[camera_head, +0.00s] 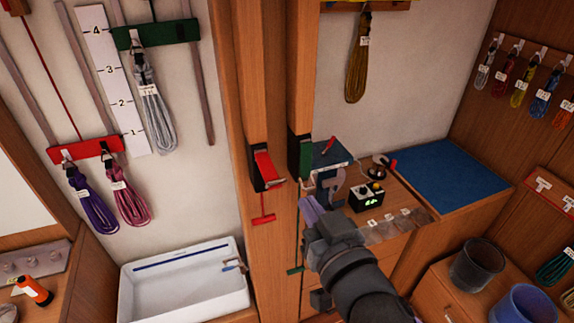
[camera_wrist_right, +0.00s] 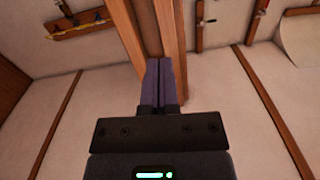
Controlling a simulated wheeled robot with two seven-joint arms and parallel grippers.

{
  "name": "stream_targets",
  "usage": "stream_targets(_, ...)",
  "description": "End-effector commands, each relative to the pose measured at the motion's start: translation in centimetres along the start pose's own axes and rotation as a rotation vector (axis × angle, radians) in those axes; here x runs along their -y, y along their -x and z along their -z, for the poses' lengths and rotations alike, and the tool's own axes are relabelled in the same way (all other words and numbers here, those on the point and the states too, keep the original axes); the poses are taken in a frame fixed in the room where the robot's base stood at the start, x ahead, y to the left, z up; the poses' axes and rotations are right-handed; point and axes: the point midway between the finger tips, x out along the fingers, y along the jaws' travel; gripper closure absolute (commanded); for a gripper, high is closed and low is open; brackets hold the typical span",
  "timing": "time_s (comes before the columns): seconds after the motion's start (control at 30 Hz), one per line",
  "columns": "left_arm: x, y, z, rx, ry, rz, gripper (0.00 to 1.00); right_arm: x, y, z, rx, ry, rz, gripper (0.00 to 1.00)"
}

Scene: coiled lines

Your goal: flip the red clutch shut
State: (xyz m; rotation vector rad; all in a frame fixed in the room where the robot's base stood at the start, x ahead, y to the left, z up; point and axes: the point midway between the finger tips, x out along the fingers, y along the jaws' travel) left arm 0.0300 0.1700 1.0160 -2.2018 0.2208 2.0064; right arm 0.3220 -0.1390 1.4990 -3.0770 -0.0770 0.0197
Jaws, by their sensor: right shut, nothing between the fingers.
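The red clutch (camera_head: 266,170) is a black housing with a red lever on the front of the wooden post (camera_head: 268,240). Its lever slants out and down to the right, with its lower end standing off the housing. A red T-shaped handle (camera_head: 263,219) hangs on a cord just below it. My right gripper (camera_head: 307,204), with purple fingers, is shut and empty, below and to the right of the red clutch and apart from it. Its closed fingers (camera_wrist_right: 158,82) point at wooden posts in the right wrist view, where the clutch cannot be made out. My left gripper is not in view.
A green clutch (camera_head: 301,158) sits on the neighbouring post, close above my right gripper. A red bar (camera_head: 87,148) and a green bar (camera_head: 157,34) hold coiled lines at left. A white tray (camera_head: 185,282) stands below. A blue mat (camera_head: 442,176) lies at right.

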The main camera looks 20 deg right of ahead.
Motion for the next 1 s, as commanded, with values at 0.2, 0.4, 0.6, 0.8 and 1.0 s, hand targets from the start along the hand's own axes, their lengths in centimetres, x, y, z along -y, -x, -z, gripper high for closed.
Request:
stream_targets(0.2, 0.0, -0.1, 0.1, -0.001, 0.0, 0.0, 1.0, 0.0, 0.0, -0.1, -0.001, -0.001, 0.0, 1.0)
stream_targets(0.4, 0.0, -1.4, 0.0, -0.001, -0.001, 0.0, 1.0, -0.1, -0.8, -0.4, -0.008, -0.003, -0.001, 1.0)
stream_targets(0.6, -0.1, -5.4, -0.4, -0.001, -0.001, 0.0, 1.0, -0.1, -4.0, -0.8, -0.01, 0.0, 0.0, 1.0)
stream_targets(0.8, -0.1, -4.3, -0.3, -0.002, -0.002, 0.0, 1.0, 0.0, -8.2, 0.3, 0.001, 0.001, -0.002, 1.0)
stream_targets(1.0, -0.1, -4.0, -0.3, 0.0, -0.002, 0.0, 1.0, 0.0, -10.5, -2.0, 0.006, 0.002, -0.001, 1.0)
